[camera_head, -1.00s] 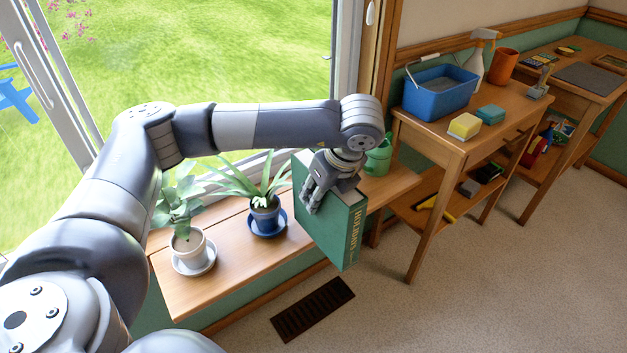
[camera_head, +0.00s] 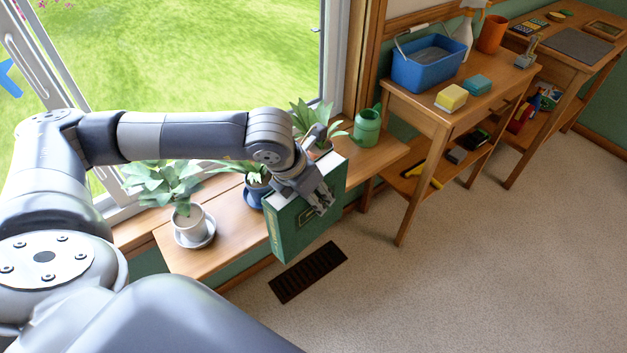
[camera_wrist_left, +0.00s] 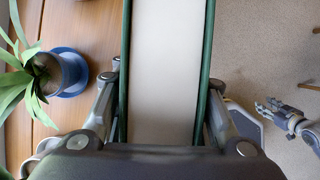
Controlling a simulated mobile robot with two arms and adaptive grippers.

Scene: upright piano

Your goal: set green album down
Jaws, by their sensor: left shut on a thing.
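The green album (camera_head: 310,226) is a thick green book with pale page edges. It hangs upright in my left gripper (camera_head: 312,190), at the front edge of the wooden window shelf (camera_head: 222,252). In the left wrist view the fingers press on both covers of the album (camera_wrist_left: 165,60), with the page block between them. The album's lower edge shows against the shelf front and floor; I cannot tell whether it touches the shelf. My right gripper (camera_wrist_left: 272,108) shows small at the right of the left wrist view, low over the floor, its opening unclear.
Potted plants stand on the shelf: one in a white pot (camera_head: 190,226), one in a blue pot (camera_head: 257,188), another behind the album. A green watering can (camera_head: 367,128) stands farther right. A side table holds a blue bucket (camera_head: 430,70). A dark floor vent (camera_head: 308,272) lies below.

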